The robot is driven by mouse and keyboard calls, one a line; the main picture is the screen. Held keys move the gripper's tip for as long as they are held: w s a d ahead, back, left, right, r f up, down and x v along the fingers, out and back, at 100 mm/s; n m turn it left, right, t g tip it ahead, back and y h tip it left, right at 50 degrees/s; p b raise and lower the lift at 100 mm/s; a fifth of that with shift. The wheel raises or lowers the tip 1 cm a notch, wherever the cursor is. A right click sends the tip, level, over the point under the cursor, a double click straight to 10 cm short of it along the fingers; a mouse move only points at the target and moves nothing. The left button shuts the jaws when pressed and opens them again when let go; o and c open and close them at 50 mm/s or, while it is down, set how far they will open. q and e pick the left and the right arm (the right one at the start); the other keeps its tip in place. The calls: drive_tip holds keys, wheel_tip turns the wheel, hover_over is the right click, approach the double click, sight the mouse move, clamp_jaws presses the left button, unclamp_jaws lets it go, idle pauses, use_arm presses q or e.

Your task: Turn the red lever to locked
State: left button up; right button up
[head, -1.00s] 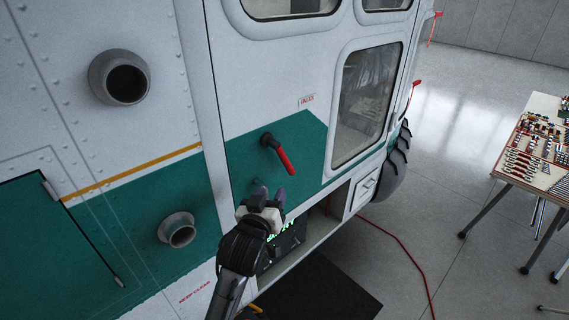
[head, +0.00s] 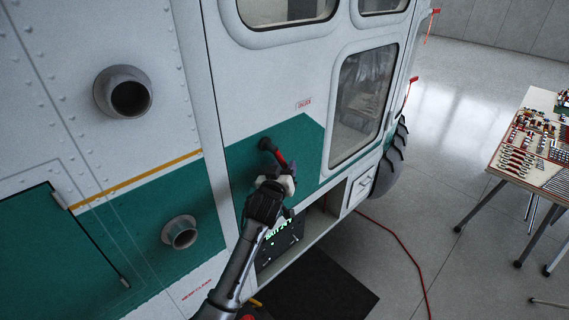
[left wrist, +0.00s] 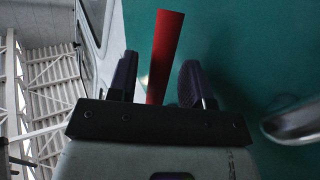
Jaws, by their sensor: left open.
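In the left wrist view the red lever (left wrist: 165,55) stands between the two dark fingers of my open left gripper (left wrist: 157,85), with a visible gap on the right finger's side. Whether it touches the left finger I cannot tell. My right gripper is not in view.
Below the door is an open bay with a lit green display (head: 282,232). Two round ports (head: 181,232) stick out of the hull at left. A table (head: 545,172) with small tools stands at right. A red cable (head: 408,252) lies on the floor.

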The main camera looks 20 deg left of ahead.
use_arm(q)
drive_tip(key=shift+w, duration=0.6)
clamp_jaws()
idle(0.3)
